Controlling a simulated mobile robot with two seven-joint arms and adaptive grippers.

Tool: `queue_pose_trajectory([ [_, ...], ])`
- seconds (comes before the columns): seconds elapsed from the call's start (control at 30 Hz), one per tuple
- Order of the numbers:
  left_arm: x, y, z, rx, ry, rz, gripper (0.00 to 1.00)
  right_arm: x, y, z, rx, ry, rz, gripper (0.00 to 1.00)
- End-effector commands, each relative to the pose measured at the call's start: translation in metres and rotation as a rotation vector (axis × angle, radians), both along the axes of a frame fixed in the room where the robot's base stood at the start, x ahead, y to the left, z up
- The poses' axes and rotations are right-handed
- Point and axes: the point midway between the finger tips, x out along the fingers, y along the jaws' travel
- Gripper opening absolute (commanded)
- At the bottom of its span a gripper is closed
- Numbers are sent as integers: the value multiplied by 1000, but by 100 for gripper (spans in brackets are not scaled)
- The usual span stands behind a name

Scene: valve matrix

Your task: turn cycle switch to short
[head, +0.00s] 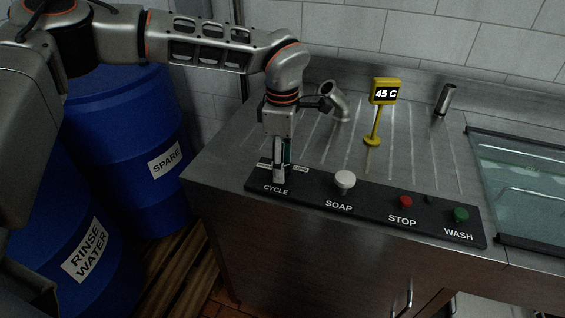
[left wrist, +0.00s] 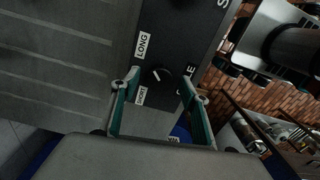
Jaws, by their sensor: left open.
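The cycle switch (left wrist: 162,74) is a dark round knob with a white mark, seen in the left wrist view. The mark is on its left side; its exact setting is too small to tell. The LONG label (left wrist: 142,45) is above left of it and the SHORT label (left wrist: 141,95) below left. My left gripper (head: 280,178) points down over the CYCLE end of the black panel and hides the knob in the head view. In the left wrist view its open fingers (left wrist: 160,79) stand on either side of the knob; contact cannot be told. My right gripper is not in view.
The black panel (head: 370,211) also carries a white SOAP knob (head: 345,180), a red STOP button (head: 405,202) and a green WASH button (head: 461,215). A glass-covered basin (head: 520,185) is at right, blue barrels (head: 125,110) at left.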

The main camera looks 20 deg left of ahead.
Motion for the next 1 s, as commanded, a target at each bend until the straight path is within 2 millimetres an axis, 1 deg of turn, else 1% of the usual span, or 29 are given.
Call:
queue_pose_trajectory([
  [0.27,0,0,-2,0,0,0,45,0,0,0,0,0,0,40],
  [0.37,0,0,-2,0,0,0,22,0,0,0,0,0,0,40],
  [0.4,0,0,-2,0,0,0,11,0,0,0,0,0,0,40],
  [0.43,0,0,-2,0,0,0,7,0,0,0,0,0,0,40],
  [0.77,0,0,-1,0,0,23,7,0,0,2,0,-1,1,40],
  [1.0,0,0,-1,0,0,139,7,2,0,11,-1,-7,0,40],
])
